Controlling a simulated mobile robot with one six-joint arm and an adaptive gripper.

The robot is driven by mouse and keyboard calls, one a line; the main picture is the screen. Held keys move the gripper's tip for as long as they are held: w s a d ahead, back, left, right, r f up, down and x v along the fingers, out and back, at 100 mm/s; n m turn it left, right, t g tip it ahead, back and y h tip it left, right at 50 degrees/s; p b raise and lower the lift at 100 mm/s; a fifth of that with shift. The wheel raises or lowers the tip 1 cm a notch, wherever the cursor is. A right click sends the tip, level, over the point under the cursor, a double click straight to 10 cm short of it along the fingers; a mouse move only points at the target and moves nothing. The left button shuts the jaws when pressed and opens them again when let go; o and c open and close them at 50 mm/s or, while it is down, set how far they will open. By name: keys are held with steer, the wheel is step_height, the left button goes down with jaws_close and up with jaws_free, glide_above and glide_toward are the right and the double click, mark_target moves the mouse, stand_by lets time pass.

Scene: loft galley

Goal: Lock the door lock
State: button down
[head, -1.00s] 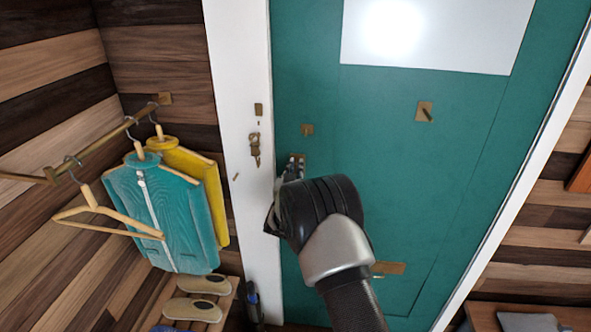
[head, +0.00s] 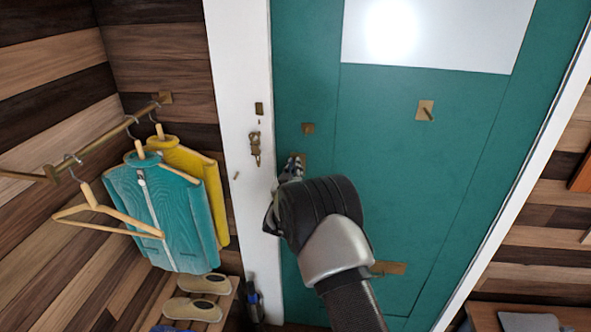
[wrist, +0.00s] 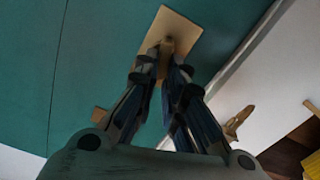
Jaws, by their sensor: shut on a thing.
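The teal door (head: 400,160) fills the middle of the head view. Near its left edge is a brass plate (wrist: 183,24), with a small brass turn piece (wrist: 167,45) standing out from it in the wrist view. My gripper (wrist: 166,62) is shut on this turn piece, one finger on each side, with the tips close to the plate. In the head view my gripper (head: 292,167) covers most of the plate, so the turn piece is hidden there. Whether the bolt is out cannot be seen.
Brass fittings (head: 254,147) sit on the white door frame (head: 232,80) left of my gripper. Another small brass fitting (head: 307,128) is on the door above it. Jackets (head: 160,210) hang on a rail at left, with shoes (head: 192,310) below.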

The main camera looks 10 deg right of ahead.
steer(key=shift+w+a+f+n+p, duration=0.1)
steer(key=shift+a+f+n+p, duration=0.1)
steer(key=shift+n, duration=2.25)
steer(key=shift+w+a+f+n+p, duration=0.15)
steer(key=shift+f+n+p, duration=0.1)
steer(key=shift+n, duration=2.25)
steer(key=shift+s+a+f+n+p, duration=0.1)
steer(key=shift+a+f+n+p, duration=0.1)
steer(key=shift+n, duration=2.25)
steer(key=c, duration=1.7)
jaws_free()
steer(key=shift+f, duration=0.1)
